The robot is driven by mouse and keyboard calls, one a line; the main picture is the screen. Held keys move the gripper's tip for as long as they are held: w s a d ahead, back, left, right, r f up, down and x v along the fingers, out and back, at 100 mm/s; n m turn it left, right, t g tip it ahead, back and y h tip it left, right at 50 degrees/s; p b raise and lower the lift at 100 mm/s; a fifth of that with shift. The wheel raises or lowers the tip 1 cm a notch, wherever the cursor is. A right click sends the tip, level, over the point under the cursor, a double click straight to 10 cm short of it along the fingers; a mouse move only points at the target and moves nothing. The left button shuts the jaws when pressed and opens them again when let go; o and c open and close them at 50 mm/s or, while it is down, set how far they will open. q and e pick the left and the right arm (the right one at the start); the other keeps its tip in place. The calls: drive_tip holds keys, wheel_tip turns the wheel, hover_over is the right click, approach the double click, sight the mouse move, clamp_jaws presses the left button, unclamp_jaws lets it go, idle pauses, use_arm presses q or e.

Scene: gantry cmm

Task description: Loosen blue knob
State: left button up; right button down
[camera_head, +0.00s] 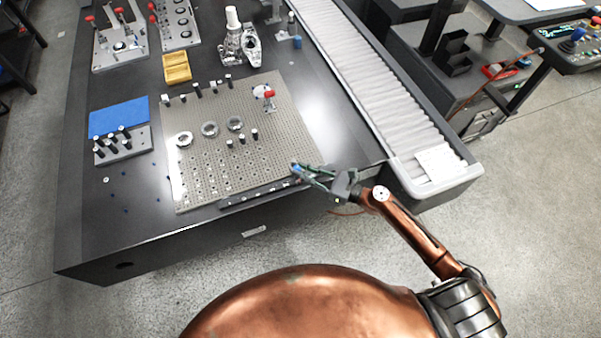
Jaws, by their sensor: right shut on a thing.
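The small blue knob (295,167) is at the front right corner of the grey perforated fixture plate (262,130), by the dark rail (262,193) along the plate's front edge. My right gripper (299,169) reaches in from the right and is shut on the blue knob, with its fingertips around it. The fingers partly hide the knob. My right arm is copper and extends from the lower right. My left gripper is not in view.
The plate bears several metal rings (209,129), black posts and a red-topped clamp (268,94). A blue pad (118,116) and yellow tray (177,67) are on the dark table. A roller conveyor (366,82) runs along its right side. The table's front left is mostly clear.

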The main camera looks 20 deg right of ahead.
drive_tip(key=g, duration=0.1)
drive_tip(key=n+g+y+b, duration=0.2)
drive_tip(key=shift+w+d+f, duration=0.2)
drive_tip(key=shift+w+f, duration=0.05)
drive_tip(key=shift+w, duration=0.05)
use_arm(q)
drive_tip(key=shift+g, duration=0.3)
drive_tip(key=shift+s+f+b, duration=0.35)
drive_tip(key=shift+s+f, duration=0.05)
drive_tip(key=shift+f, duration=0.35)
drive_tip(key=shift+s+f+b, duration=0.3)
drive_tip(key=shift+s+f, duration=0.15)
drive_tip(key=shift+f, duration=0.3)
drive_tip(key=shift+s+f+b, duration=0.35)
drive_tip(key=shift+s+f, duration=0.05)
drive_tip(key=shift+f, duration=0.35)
use_arm(e)
drive_tip(key=shift+r+n+g+y, duration=0.2)
drive_tip(key=shift+n+g+y, duration=0.6)
drive_tip(key=shift+n+g, duration=0.25)
drive_tip(key=c, duration=1.8)
unclamp_jaws()
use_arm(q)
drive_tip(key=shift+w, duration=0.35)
use_arm(e)
drive_tip(key=shift+o, duration=0.2)
